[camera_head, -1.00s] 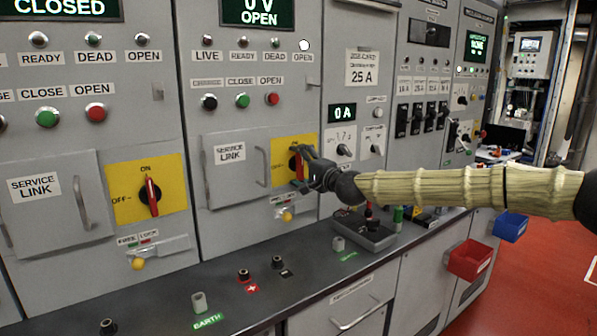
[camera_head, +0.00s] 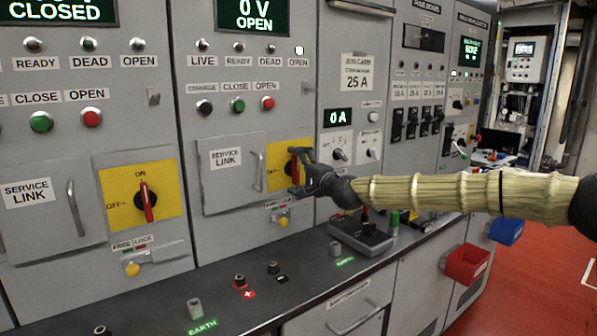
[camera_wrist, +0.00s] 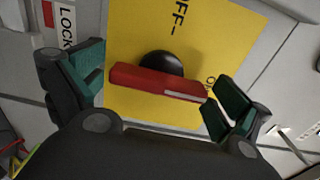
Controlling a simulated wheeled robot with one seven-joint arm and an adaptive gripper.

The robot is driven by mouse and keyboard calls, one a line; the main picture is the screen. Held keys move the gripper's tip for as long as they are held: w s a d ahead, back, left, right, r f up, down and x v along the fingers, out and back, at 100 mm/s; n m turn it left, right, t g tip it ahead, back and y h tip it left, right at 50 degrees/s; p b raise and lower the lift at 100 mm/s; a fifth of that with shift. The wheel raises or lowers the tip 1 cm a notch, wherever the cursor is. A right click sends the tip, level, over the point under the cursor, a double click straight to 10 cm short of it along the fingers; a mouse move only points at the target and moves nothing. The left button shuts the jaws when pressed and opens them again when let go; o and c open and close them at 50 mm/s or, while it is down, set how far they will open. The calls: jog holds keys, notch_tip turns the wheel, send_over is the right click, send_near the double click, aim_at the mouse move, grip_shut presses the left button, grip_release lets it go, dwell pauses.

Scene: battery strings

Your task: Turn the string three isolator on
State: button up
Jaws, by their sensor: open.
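My gripper (camera_head: 305,168) is at the yellow isolator plate (camera_head: 276,178) on the right-hand of two similar panels, below the "0 V OPEN" display. Its red handle (camera_wrist: 150,83) lies between the fingers (camera_wrist: 155,88) in the wrist view, one finger near each end. The fingers are apart; I cannot tell whether they touch the handle. The handle's white-marked end is towards the ON label (camera_wrist: 210,83), and it stands near upright in the head view (camera_head: 294,168). My gripper partly hides this plate there. No string number is readable.
Another isolator (camera_head: 142,196) on the left panel has its red handle upright at ON. Yellow-knobbed FREE/LOCK latches (camera_head: 133,269) sit below the isolators. The service link door (camera_head: 232,175) is left of my gripper. A bench (camera_head: 205,290) with sockets and a grey tray (camera_head: 360,245) runs below.

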jog(key=v, duration=1.2)
